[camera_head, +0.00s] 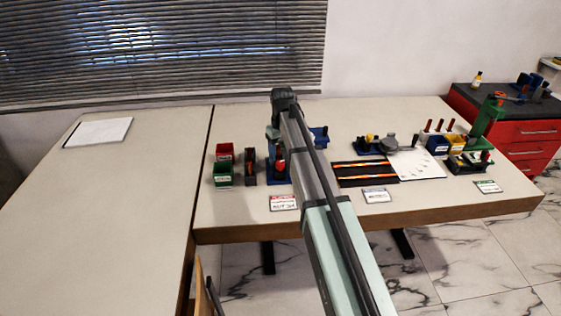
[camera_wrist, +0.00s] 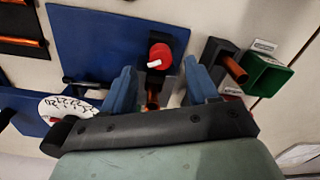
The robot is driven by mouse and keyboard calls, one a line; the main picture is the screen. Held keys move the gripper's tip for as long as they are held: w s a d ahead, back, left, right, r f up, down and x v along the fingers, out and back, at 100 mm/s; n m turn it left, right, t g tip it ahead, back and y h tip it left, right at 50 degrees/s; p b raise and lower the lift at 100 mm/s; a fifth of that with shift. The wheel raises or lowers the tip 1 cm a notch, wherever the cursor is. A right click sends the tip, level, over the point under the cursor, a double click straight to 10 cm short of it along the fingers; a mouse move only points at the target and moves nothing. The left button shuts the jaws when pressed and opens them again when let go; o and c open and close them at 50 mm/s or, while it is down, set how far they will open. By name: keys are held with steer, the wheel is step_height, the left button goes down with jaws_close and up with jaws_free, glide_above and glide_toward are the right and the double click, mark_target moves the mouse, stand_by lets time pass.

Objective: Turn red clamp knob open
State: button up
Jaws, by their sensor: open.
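The red clamp knob (camera_wrist: 159,57) shows in the wrist view as a round red cap with a small white bar on its lower left side. It sits on a dark mount at the edge of a blue plate (camera_wrist: 95,40). My gripper (camera_wrist: 160,72) is open, with one blue finger on each side of the knob and a gap on both sides. An orange and dark part (camera_wrist: 153,95) lies below the knob between the fingers. In the head view my arm hides much of this station, and I cannot make out the fingers there.
A white numbered dial (camera_wrist: 68,107) is left of my gripper. A dark box with an orange piece (camera_wrist: 230,68) and a green bin (camera_wrist: 268,75) stand close on the right. In the head view, the left table (camera_head: 120,200) is mostly clear, apart from a white sheet (camera_head: 97,132).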

mark_target(281, 162)
steer(key=shift+f, duration=2.2)
steer(key=c, duration=1)
